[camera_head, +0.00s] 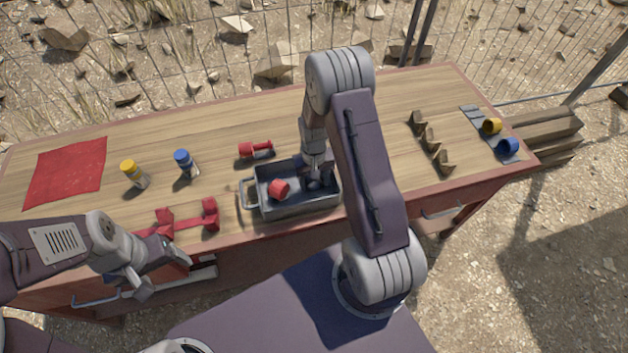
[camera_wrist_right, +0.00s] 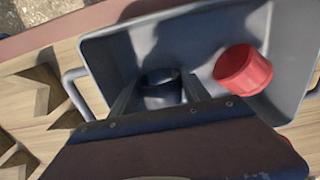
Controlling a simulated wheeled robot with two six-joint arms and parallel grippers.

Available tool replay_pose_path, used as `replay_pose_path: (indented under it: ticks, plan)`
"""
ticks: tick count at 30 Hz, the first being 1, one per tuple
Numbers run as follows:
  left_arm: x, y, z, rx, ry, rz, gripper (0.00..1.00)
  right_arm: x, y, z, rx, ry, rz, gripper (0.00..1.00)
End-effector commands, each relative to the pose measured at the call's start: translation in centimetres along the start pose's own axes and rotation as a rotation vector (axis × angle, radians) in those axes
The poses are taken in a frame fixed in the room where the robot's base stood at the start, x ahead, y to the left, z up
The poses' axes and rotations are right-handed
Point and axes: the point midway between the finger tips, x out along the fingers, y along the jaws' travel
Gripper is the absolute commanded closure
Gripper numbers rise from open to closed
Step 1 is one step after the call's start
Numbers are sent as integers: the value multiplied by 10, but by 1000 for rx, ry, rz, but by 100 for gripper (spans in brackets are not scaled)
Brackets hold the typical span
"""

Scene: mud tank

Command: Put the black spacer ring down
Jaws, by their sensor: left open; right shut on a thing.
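The black spacer ring (camera_wrist_right: 163,86) shows between the two fingers of my right gripper (camera_wrist_right: 160,92) in the right wrist view. The fingers are shut on it. The gripper (camera_head: 315,181) reaches down into the right part of the grey tub (camera_head: 300,208) in the head view, where the ring is hard to make out. I cannot tell whether the ring touches the tub floor. My left gripper (camera_head: 164,273) is open and empty, in front of the table's near edge at the left.
A red cap-like part (camera_head: 279,188) lies in the tub, left of my right gripper. A red spool-like part (camera_head: 257,149), blue-topped bottle (camera_head: 186,163), yellow-topped bottle (camera_head: 134,174), red stand (camera_head: 187,220) and red cloth (camera_head: 66,172) are leftward. Wooden V-blocks (camera_head: 430,140) stand right.

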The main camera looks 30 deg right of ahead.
Motion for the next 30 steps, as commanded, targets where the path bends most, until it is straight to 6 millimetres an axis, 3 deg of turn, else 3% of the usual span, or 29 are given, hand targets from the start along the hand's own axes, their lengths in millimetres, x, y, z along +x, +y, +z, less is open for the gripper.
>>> replay_pose_path:
  ticks: [4,5,6,7,17,22,30]
  plan:
    - [1,0,0,0,0,0,24,2,0,0,0,0,0,72]
    - [1,0,0,0,0,0,24,2,0,0,0,0,0,37]
    - [1,0,0,0,0,0,24,2,0,0,0,0,0,26]
    - [1,0,0,0,0,0,24,2,0,0,0,0,0,24]
    - [-1,0,0,0,0,0,24,-2,0,0,0,0,0,24]
    - [-6,0,-1,0,0,0,24,-22,0,-2,0,5,0,24]
    - [-6,0,0,0,0,0,24,-81,0,-2,0,6,0,24]
